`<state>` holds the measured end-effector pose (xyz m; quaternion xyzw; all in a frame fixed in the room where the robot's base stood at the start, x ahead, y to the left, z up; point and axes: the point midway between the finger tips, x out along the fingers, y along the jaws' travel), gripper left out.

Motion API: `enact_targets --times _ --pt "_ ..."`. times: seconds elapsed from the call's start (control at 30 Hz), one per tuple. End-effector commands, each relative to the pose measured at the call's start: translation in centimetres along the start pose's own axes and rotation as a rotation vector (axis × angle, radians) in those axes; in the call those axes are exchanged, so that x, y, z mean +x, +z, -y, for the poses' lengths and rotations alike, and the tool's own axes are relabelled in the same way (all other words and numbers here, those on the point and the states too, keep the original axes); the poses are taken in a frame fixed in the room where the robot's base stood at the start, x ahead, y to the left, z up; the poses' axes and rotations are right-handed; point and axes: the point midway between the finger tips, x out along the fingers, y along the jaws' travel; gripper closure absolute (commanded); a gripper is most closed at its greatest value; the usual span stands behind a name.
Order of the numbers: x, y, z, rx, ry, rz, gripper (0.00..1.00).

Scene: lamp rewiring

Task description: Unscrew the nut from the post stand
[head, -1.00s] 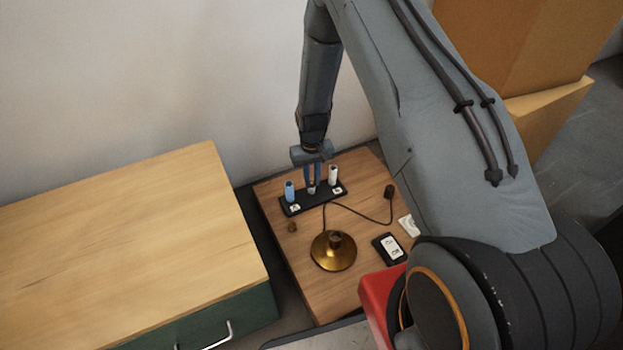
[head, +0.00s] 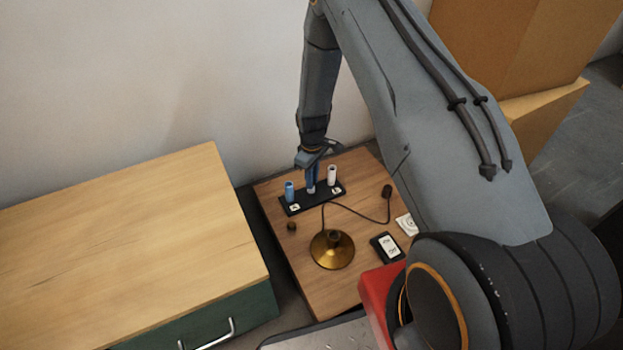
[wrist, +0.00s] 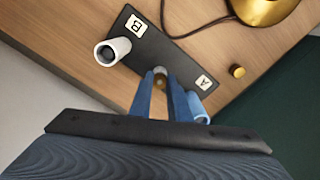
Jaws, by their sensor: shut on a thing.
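The post stand is a long black base (head: 290,211) on the small wooden table. It bears a blue tube (head: 289,191), a white tube (head: 332,175) and a pale post (head: 310,190) between them. The wrist view shows its base (wrist: 150,50) with labels A and B. My gripper (head: 311,186) points down over the middle post, between the two tubes.
A brass lamp base (head: 332,250) with a dark cord stands in front of the stand. A small brass piece (wrist: 237,71) lies beside the stand. A black case (head: 387,247) and a white item (head: 407,224) lie at the right. A wooden-topped cabinet (head: 130,240) stands left.

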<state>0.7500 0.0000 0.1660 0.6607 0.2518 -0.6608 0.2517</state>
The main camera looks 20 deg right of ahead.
Motion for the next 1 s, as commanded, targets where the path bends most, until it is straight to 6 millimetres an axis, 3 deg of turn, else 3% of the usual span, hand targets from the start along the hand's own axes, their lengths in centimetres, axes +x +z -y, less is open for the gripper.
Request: enact_targets --times 0.17,0.6,0.97,1.0 --pt "-0.05 0.1 -0.04 -0.068 -0.001 0.001 1.0" --pt "-0.11 0.0 -0.22 -0.617 -0.001 0.001 1.0" --pt "-0.03 -0.01 -0.24 -0.7 -0.001 0.001 1.0" --pt "-0.04 -0.01 -0.24 -0.699 -0.001 0.001 0.79"
